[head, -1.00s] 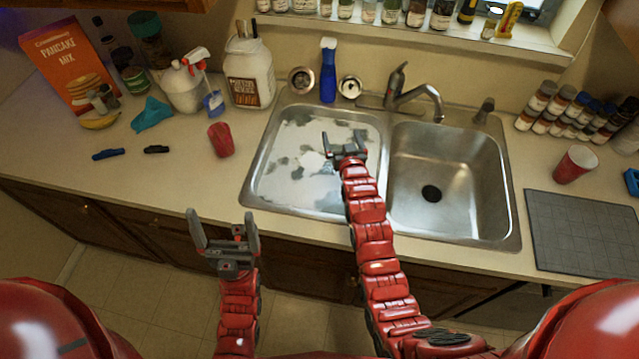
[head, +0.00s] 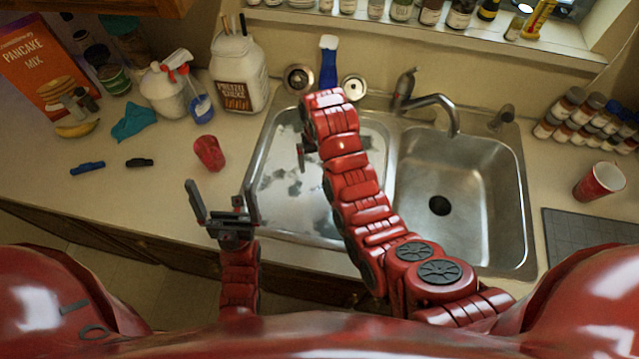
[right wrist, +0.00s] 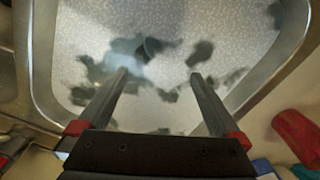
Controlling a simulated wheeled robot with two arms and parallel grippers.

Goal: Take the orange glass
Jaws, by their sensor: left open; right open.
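No clearly orange glass shows; a small red glass (head: 209,153) stands on the counter left of the sink. A red cup with a white rim (head: 600,181) stands right of the sink. My left gripper (head: 221,197) is open and empty, in front of the red glass in the picture and apart from it. My right gripper (head: 303,152) is over the left basin, partly hidden by its arm. In the right wrist view its open, empty fingers (right wrist: 160,82) point over the stained basin floor. A red shape at that view's right edge cannot be identified for certain.
The double sink (head: 440,190) has a faucet (head: 432,100) behind it. A dark mat (head: 580,238) lies right. Counter around the red glass is mostly clear.

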